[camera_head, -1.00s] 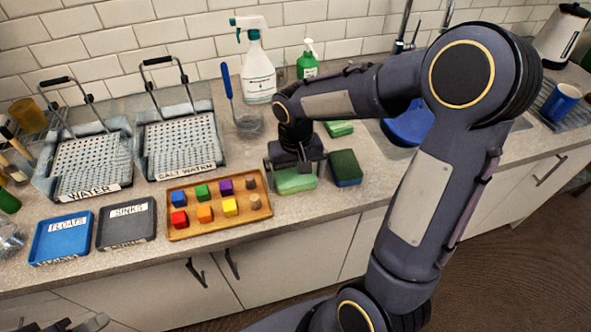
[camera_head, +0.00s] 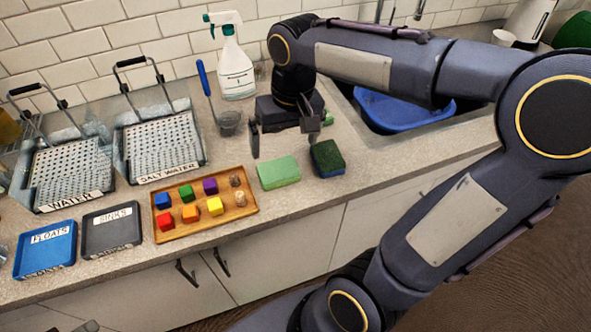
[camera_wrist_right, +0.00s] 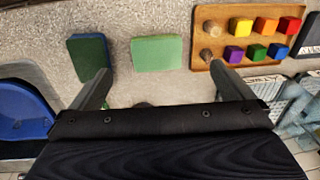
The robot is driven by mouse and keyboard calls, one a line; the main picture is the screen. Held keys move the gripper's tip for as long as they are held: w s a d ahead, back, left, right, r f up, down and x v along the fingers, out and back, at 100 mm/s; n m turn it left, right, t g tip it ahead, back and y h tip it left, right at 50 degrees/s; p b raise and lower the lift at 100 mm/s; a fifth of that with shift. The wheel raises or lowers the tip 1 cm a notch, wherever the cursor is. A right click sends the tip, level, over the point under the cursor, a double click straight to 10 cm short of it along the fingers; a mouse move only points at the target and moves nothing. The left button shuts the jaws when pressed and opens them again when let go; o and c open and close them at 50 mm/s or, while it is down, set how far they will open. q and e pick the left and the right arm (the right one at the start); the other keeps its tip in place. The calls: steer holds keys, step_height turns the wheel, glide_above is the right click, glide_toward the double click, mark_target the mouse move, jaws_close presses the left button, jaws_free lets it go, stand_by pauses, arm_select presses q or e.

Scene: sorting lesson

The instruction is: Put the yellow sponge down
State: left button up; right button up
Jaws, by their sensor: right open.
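No plainly yellow sponge shows; a light green sponge (camera_head: 278,173) lies flat on the counter, just right of the wooden tray. It also shows in the right wrist view (camera_wrist_right: 157,53), between and beyond the fingertips. My right gripper (camera_head: 284,143) is open and empty, raised above and behind this sponge, apart from it. Its two spread fingers show in the right wrist view (camera_wrist_right: 160,72). A dark green and blue sponge (camera_head: 327,158) lies to the right of the light green one. A small grey piece at the bottom left edge may be my left gripper (camera_head: 88,326); its jaws cannot be made out.
The wooden tray (camera_head: 158,238) holds several coloured cubes and two brownish pieces. Blue (camera_head: 68,262) and dark grey (camera_head: 131,239) trays lie left of it. A spray bottle (camera_head: 235,70) stands behind. The sink with a blue basin (camera_head: 400,112) is right. Counter front right of the sponges is clear.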

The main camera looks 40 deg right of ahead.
steer(key=s+a+f+t+y, duration=0.1)
steer(key=s+a+t, duration=0.1)
steer(key=s, duration=0.4)
steer(key=s+a+f+t+y, duration=0.1)
steer(key=s+a+f+t, duration=0.1)
steer(key=s, duration=0.5)
steer(key=shift+f+n+t+y, duration=0.15)
steer(key=shift+n+t+y, duration=0.15)
steer(key=shift+n+y, duration=0.1)
